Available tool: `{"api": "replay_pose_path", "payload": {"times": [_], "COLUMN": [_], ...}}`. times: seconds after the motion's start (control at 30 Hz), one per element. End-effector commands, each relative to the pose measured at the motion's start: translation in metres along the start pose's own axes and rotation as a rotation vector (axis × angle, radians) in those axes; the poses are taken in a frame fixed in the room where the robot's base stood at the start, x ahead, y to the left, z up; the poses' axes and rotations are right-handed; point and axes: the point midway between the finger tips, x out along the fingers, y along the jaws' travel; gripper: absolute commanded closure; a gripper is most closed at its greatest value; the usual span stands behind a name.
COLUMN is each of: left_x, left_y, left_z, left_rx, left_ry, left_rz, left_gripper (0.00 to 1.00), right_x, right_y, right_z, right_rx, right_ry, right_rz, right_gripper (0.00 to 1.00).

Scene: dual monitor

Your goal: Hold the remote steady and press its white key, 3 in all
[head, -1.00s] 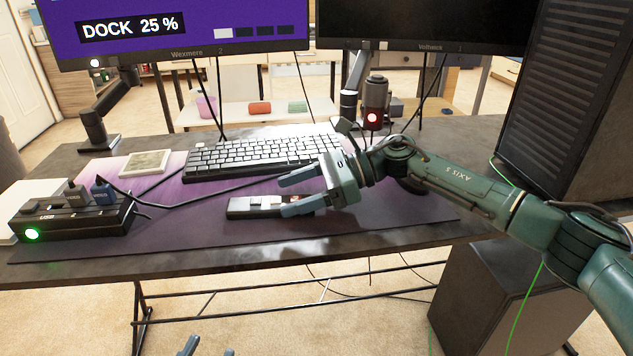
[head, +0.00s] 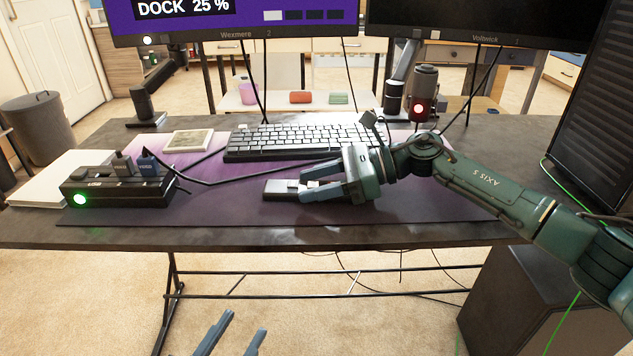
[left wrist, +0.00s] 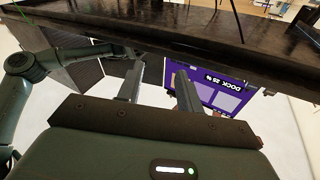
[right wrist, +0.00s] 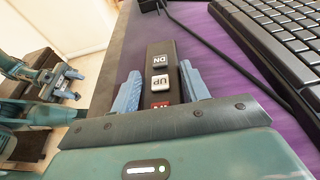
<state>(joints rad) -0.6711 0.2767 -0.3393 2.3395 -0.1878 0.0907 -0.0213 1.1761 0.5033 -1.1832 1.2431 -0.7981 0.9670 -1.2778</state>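The dark remote (head: 280,187) lies on the purple desk mat in front of the keyboard. In the right wrist view (right wrist: 160,48) it shows a grey DN key, a white UP key (right wrist: 160,83) and a red key, partly hidden, nearest my gripper. My right gripper (head: 307,184) is open with its fingers on either side of the remote; narrow gaps seem to show beside it in the right wrist view (right wrist: 158,88). My left gripper (head: 235,338) is open and empty, low in front of the desk. The left wrist view (left wrist: 160,82) shows its fingers apart.
The left monitor (head: 237,15) reads DOCK 25 %, with one white and three dark squares. The keyboard (head: 290,142) is behind the remote. A USB hub (head: 115,185) with cables stands left. Mat between hub and remote is clear. The desk's front edge lies above my left gripper.

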Motion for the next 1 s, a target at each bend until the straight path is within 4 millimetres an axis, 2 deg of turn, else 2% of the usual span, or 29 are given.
{"api": "replay_pose_path", "payload": {"times": [0.2,0.63,1.0], "left_x": [0.0001,0.0002,0.0002], "left_y": [0.0,-0.0001,-0.0002], "left_z": [-0.0003,-0.0005,-0.0006], "left_rx": [0.0,0.001,0.001], "left_ry": [0.001,0.002,0.002], "left_rz": [0.0,0.0,0.0], "left_gripper": [0.64,1.0,1.0], "right_x": [0.0,-0.0001,-0.0001], "right_y": [0.0001,0.0001,0.0001], "right_z": [-0.0002,-0.0004,-0.0005], "right_rx": [0.0,0.0,0.0], "right_ry": [0.0,0.001,0.001], "right_rz": [0.0,0.0,0.0], "right_gripper": [0.69,0.69,0.69]}}
